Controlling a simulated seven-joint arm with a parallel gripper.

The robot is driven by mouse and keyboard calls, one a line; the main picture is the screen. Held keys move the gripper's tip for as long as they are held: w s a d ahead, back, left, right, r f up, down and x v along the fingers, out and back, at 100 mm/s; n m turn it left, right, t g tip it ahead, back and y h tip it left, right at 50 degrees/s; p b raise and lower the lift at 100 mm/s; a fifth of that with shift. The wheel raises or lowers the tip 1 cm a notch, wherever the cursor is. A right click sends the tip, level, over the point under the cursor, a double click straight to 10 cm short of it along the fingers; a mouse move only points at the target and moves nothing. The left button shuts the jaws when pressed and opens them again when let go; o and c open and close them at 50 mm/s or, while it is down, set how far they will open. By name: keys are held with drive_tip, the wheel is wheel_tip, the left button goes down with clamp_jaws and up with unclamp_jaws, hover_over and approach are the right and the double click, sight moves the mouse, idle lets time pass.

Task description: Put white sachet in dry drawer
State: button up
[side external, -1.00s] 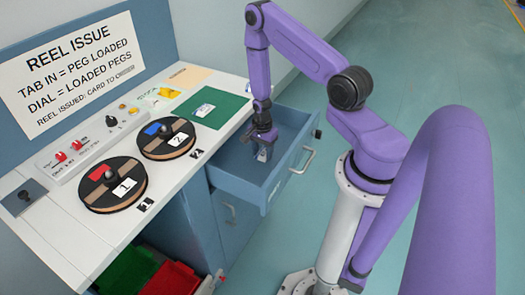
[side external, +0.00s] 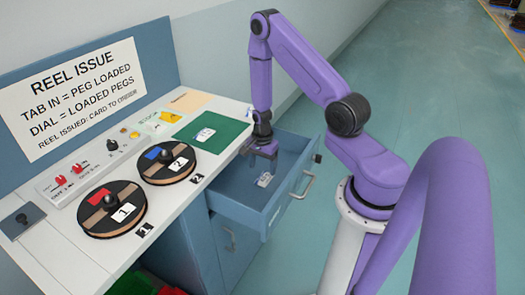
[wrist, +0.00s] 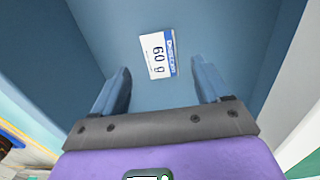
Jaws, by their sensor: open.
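The white sachet (side external: 264,180), with a blue band and "60 g" print, lies flat on the floor of the open blue drawer (side external: 236,208). It also shows in the wrist view (wrist: 158,54), just beyond the fingertips and between their lines. My gripper (side external: 262,154) is above the drawer, pointing down, apart from the sachet. In the wrist view my gripper (wrist: 162,78) has its two fingers wide apart with nothing between them. No label on the drawer can be read.
The white worktop beside the drawer holds two black reels, numbered 1 (side external: 112,209) and 2 (side external: 168,168), and a green mat (side external: 198,132) with a white card (side external: 204,135). The drawer has a handle (side external: 302,186) on its front. Open floor lies to the right.

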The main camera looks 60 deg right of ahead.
sight(262, 179)
drive_tip(key=shift+r, duration=3.25)
drive_tip(key=s+a+r+n, duration=0.3)
drive_tip(key=a+r+n, duration=1)
drive_tip(key=a+n, duration=0.3)
drive_tip(key=s+a+r+n, duration=0.2)
drive_tip(key=s+r+n, duration=0.2)
drive_tip(key=s+n, duration=0.3)
drive_tip(key=s+a+r+n, duration=0.3)
drive_tip(key=s+n, duration=0.4)
drive_tip(key=s, duration=0.3)
drive_tip(key=shift+s+a+r+n, duration=0.2)
drive_tip(key=shift+a+r+n, duration=0.15)
drive_tip(key=shift+r, duration=0.4)
